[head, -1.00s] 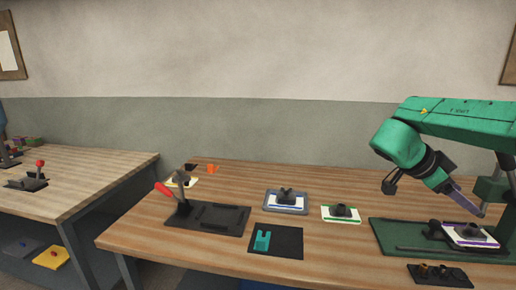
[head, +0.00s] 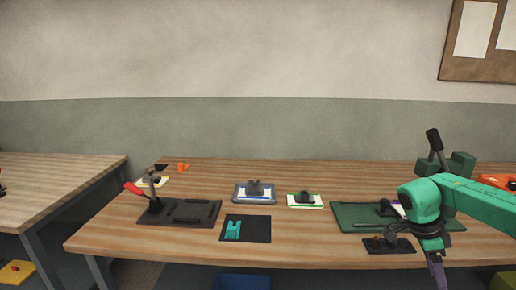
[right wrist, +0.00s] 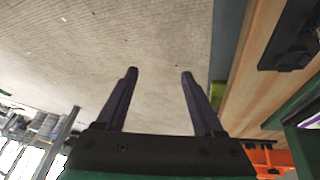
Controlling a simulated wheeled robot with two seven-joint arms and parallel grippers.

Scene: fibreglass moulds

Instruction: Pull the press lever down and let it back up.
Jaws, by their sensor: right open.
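The press lever (head: 434,140) is a dark handle standing up, leaning slightly left, at the back right of the wooden table. It rises by the green press body (head: 460,163); the green base plate (head: 350,216) lies to the left, partly hidden by my right arm. My right gripper (head: 438,275) points down at the table's front edge, in front of the press and well apart from the lever. In the right wrist view its two purple fingers (right wrist: 159,72) are spread with nothing between them. My left gripper is not in view.
A clamp with a red handle (head: 135,189) stands at the table's left. A teal piece on a dark mat (head: 258,229), a grey-blue tray (head: 240,197) and a green-edged plate (head: 305,206) lie mid-table. A small dark block (head: 390,245) lies beside my right arm.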

